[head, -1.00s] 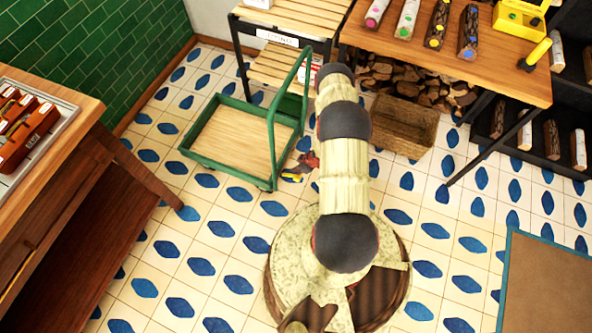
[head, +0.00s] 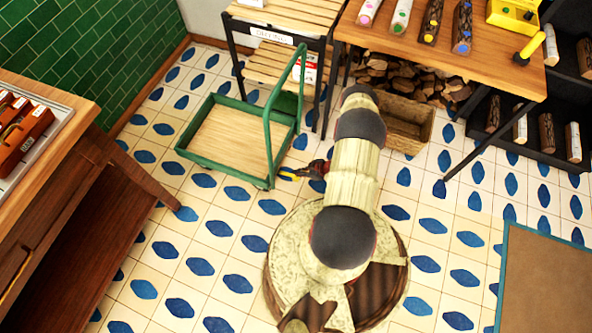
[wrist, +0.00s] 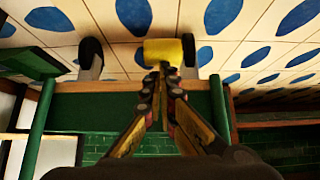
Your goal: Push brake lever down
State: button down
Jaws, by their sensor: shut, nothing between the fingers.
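The green cart (head: 222,173) with a wooden deck stands on the tiled floor. A yellow brake lever (wrist: 163,51) shows low on the cart's edge, beside a dark wheel (wrist: 205,55) in the wrist view, where the floor is at the top. My gripper (wrist: 163,70) is shut and empty, with its fingertips at the lever in the picture; I cannot tell whether they touch it. In the head view my gripper (head: 290,174) is low beside the cart's near right corner, and the lever cannot be told apart there.
The cart's tall green handle (head: 268,130) rises just left of my arm. A wooden counter (head: 95,180) is at the left. Tiled floor in front of the cart is clear.

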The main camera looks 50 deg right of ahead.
jog(key=shift+s+d+f+t+y, duration=0.15)
jog(key=shift+s+f+t, duration=0.25)
jog(key=shift+f, duration=0.5)
jog(key=shift+s+d+f+t+y, duration=0.2)
jog(key=shift+s+f+t, duration=0.2)
jog(key=shift+f, duration=0.45)
jog(key=shift+s+d+f+t+y, duration=0.15)
jog(key=shift+s+f+t, duration=0.2)
jog(key=shift+f, duration=0.65)
